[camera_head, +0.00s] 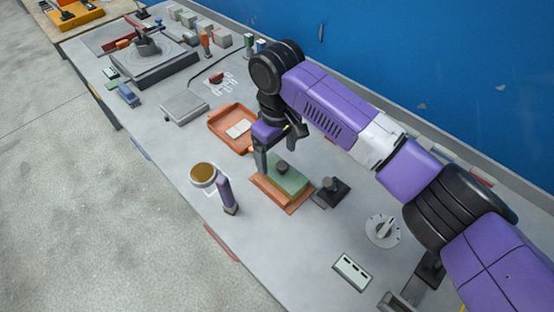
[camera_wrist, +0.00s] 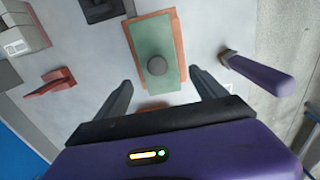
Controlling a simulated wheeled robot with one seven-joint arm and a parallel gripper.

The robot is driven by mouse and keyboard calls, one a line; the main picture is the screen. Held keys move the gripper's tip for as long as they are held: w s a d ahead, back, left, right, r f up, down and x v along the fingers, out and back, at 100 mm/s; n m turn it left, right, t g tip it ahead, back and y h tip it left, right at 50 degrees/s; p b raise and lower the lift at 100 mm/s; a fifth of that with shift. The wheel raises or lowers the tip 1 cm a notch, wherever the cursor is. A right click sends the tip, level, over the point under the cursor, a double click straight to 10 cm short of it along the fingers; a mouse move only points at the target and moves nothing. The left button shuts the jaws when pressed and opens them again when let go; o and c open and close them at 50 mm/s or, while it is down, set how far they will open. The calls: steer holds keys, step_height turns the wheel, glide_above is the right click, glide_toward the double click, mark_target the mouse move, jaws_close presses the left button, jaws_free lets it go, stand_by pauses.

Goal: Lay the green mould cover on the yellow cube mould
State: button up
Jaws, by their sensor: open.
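The green mould cover (camera_head: 293,181) is a flat green plate with a dark round knob. It lies on an orange-brown base (camera_head: 268,193) near the middle of the bench. The cover also shows in the wrist view (camera_wrist: 152,38), lying flat between and beyond my fingers. My gripper (camera_head: 280,153) is open and empty above the cover. In the wrist view my gripper (camera_wrist: 159,91) has its fingers apart, on either side of the knob's line and not touching it. A yellow-orange block-like piece (camera_head: 78,15) is at the far top left; I cannot tell whether it is the yellow cube mould.
A purple-handled tool (camera_head: 227,193) and a round tan-topped container (camera_head: 203,174) stand left of the cover. An orange tray (camera_head: 218,127) lies behind it. A black fixture (camera_head: 332,190) and a white dial (camera_head: 384,229) are to its right. The blue wall borders the bench.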

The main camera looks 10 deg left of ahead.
step_height(320, 180, up, 10)
steer(key=b, duration=0.1)
stand_by(0.6)
